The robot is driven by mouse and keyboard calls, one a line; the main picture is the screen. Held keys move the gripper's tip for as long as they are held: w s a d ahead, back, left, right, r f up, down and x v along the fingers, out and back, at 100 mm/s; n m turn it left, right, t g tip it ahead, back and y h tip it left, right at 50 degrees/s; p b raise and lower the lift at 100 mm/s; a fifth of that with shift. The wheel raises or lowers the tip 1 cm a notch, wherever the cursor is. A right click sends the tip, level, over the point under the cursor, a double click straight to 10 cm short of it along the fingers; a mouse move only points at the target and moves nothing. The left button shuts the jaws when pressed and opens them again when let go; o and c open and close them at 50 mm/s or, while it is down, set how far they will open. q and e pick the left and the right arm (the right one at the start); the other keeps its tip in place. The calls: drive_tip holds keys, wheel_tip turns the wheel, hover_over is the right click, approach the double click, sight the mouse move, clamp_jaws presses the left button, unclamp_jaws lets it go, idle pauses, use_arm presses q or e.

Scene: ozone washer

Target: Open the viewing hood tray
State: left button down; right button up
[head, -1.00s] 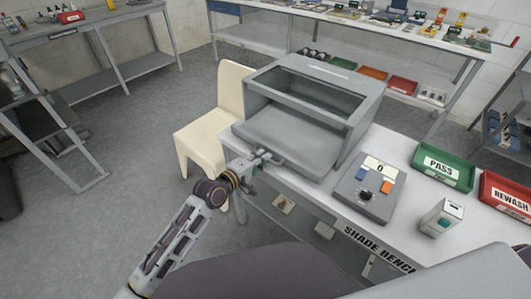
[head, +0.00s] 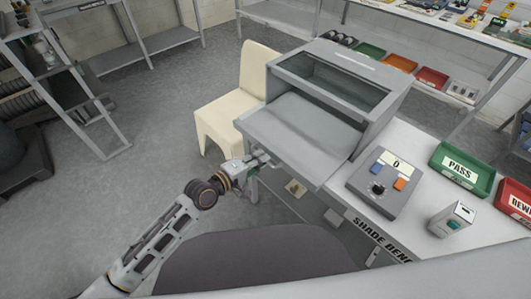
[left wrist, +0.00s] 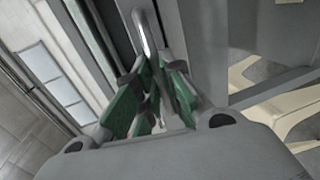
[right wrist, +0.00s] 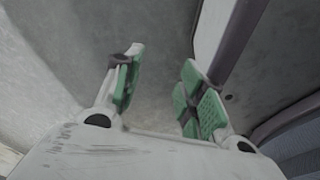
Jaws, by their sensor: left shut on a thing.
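The grey viewing hood (head: 335,90) stands on the bench. Its flat tray (head: 297,140) sticks out of the front toward me, past the bench's edge. My left gripper (head: 256,160) is at the tray's front left edge. In the left wrist view its green-padded fingers (left wrist: 152,95) are shut around a metal bar handle (left wrist: 146,35). My right gripper (right wrist: 158,95) is open and empty, over bare grey surface; it is not seen in the head view.
A control box (head: 384,183) with knob and buttons sits right of the hood, beside a small white device (head: 451,218). A green PASS tray (head: 463,168) and a red REWASH tray (head: 516,203) lie further right. A cream chair (head: 228,105) stands left of the hood.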

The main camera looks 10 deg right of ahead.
use_arm(q)
drive_tip(key=shift+s+a, duration=0.3)
drive_tip(key=shift+a, duration=0.1)
use_arm(e)
drive_tip(key=shift+s+d, duration=0.15)
drive_tip(key=shift+s, duration=0.2)
drive_tip(key=shift+s+f, duration=0.1)
drive_tip(key=shift+s, duration=0.15)
use_arm(q)
drive_tip(key=c, duration=1.7)
unclamp_jaws()
drive_tip(key=shift+o, duration=0.9)
use_arm(e)
drive_tip(key=shift+w, duration=0.2)
drive_tip(key=shift+d, duration=0.1)
